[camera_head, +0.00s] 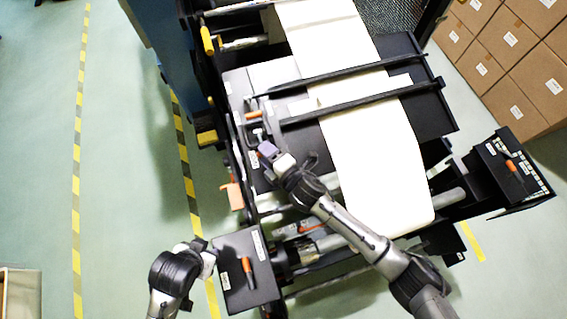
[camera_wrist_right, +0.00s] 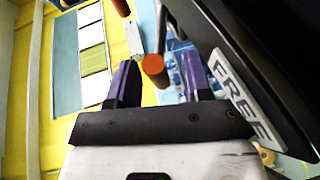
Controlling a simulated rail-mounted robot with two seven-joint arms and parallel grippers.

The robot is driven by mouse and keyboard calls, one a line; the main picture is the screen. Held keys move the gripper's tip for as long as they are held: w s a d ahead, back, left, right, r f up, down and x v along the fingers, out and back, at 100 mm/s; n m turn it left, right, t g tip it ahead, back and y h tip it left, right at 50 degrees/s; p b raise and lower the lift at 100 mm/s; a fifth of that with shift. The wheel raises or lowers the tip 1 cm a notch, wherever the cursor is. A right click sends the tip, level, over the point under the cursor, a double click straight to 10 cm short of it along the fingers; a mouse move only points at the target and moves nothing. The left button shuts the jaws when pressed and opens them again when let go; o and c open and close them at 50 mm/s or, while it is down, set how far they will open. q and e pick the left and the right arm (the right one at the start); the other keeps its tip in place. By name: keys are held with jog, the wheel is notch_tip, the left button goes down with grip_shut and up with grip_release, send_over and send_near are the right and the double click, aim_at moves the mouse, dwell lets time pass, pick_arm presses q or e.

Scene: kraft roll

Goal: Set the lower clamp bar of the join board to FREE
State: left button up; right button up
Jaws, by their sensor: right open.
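The join board (camera_head: 425,116) is a dark plate with two black clamp bars across the cream paper web (camera_head: 362,165). The lower clamp bar (camera_head: 381,97) lies below the upper bar (camera_head: 345,74). A small orange handle (camera_head: 252,115) is at its left end. My right gripper (camera_head: 262,143) is just below that handle. In the right wrist view my open purple fingers (camera_wrist_right: 160,84) have an orange round-ended handle (camera_wrist_right: 153,66) between them, not visibly gripped. A white FREE label (camera_wrist_right: 240,95) is at the right. My left gripper (camera_head: 208,258) is low at left; its fingers are unclear.
A black box with an orange lever (camera_head: 247,268) is beside my left gripper. Another black panel with an orange handle (camera_head: 511,165) is at right. Cardboard boxes (camera_head: 500,60) stack at upper right. Green floor (camera_head: 125,150) with striped tape is open at left.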

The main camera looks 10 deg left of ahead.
jog(key=v, duration=1.3)
jog(key=shift+f, duration=0.15)
